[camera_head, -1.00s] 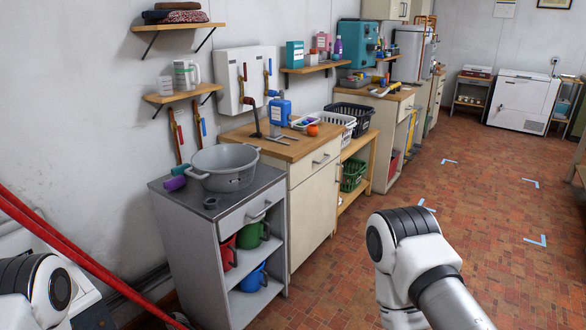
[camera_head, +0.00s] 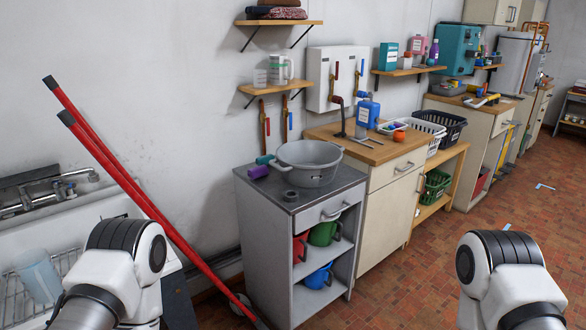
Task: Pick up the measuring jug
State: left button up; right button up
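A clear jug with a handle and markings (camera_head: 280,69) stands upright on the lower small wall shelf, beside a smaller clear cup (camera_head: 260,78). It looks like a measuring jug. Another pale bluish, translucent vessel (camera_head: 38,276) stands tilted on a wire rack at the lower left; I cannot tell whether it has a handle. Only links of my two arms show at the bottom of the picture. Neither gripper is in view, and nothing shows of what they hold.
Two long red-handled poles (camera_head: 150,205) lean across the space between the sink (camera_head: 90,222) and the grey cabinet (camera_head: 262,245). A grey tub (camera_head: 310,162) sits on that cabinet. The tiled floor (camera_head: 420,270) on the right is open.

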aim_at(35, 269)
jog(key=u, duration=1.65)
jog(key=i+l, duration=0.15)
jog(key=l, duration=0.2)
jog(key=i+l+u, duration=0.1)
jog(key=l+u, duration=0.8)
jog(key=l, duration=0.25)
jog(key=l+u, duration=0.45)
jog(key=l, duration=0.15)
